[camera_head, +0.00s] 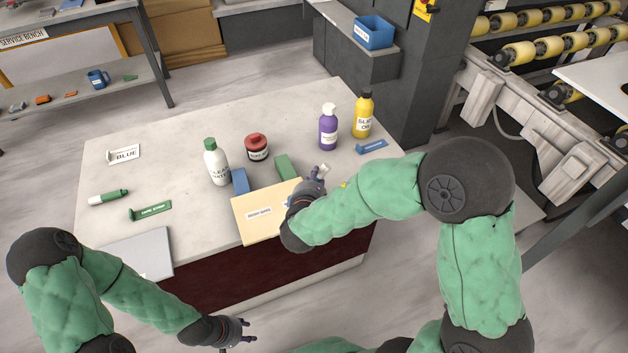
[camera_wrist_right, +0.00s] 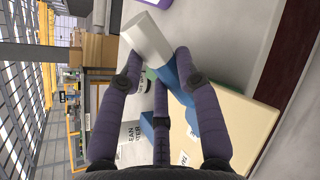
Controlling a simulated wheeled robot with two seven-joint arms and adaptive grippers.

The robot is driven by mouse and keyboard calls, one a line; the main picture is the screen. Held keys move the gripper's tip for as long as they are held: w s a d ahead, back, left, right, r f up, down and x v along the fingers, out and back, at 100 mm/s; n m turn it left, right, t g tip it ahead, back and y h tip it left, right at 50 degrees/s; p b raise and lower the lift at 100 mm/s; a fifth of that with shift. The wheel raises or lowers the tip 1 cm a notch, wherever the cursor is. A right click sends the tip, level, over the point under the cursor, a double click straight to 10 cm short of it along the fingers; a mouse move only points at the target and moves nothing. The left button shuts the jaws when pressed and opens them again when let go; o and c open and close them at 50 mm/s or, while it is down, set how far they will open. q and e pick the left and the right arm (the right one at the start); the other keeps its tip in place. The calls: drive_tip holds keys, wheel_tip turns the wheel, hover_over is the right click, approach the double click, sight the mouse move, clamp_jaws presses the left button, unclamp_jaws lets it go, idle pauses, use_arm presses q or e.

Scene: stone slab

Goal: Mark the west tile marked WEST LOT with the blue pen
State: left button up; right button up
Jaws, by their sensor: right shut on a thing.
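A pen with a blue body (camera_wrist_right: 182,85) and a wide white end (camera_wrist_right: 147,38) is held between the fingers of my right gripper (camera_wrist_right: 163,85). In the head view my right gripper (camera_head: 312,188) is over the cream tile's (camera_head: 255,229) right edge, with the pen's white end (camera_head: 323,169) showing beyond it. The cream tile's label is too small to read. A grey tile (camera_head: 130,252) lies at the slab's front left; its marking cannot be read. My left gripper (camera_head: 246,333) is open and empty, off the slab's front edge.
On the stone slab (camera_head: 185,130) stand white (camera_head: 217,163), purple (camera_head: 328,128) and yellow (camera_head: 362,114) bottles and a red jar (camera_head: 257,147). Blue (camera_head: 240,181) and green (camera_head: 285,167) blocks sit behind the cream tile. A green pen (camera_head: 108,197) lies at the left.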

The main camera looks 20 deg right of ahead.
drive_tip(key=shift+r+p, duration=1.7)
drive_tip(key=shift+r, duration=1.3)
drive_tip(key=shift+w+a+r+n+t+y+p, duration=0.4)
drive_tip(key=shift+w+a+r+n+y+p, duration=0.35)
drive_tip(key=shift+p, duration=0.45)
drive_tip(key=shift+w+a+r+n+y, duration=0.1)
drive_tip(key=shift+w+a+n+y, duration=0.05)
drive_tip(key=shift+a+n+y, duration=0.25)
